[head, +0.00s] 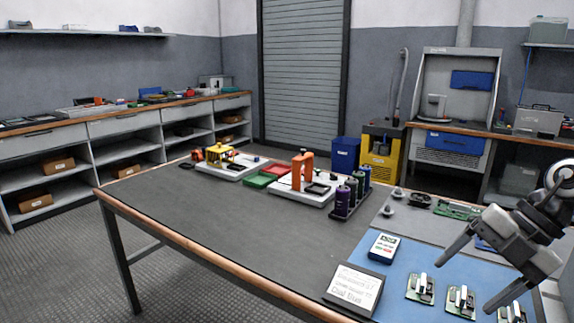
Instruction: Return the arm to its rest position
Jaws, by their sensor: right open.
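My right gripper (466,285) is at the right of the head view, above the blue mat (345,305) on the table. Its two dark fingers are spread wide with nothing seen between them. It points down and left over the green circuit boards (420,288), which carry pale upright parts; another board (460,300) lies just below the fingers. Part of the nearest board at the bottom right is hidden by a finger. My left gripper is not in view. A rack (340,213) of purple, green and blue cylinders stands near the table's middle.
White fixtures with an orange clamp (302,171) and a yellow frame (221,155) stand farther back. The left half of the dark tabletop (200,220) is clear.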

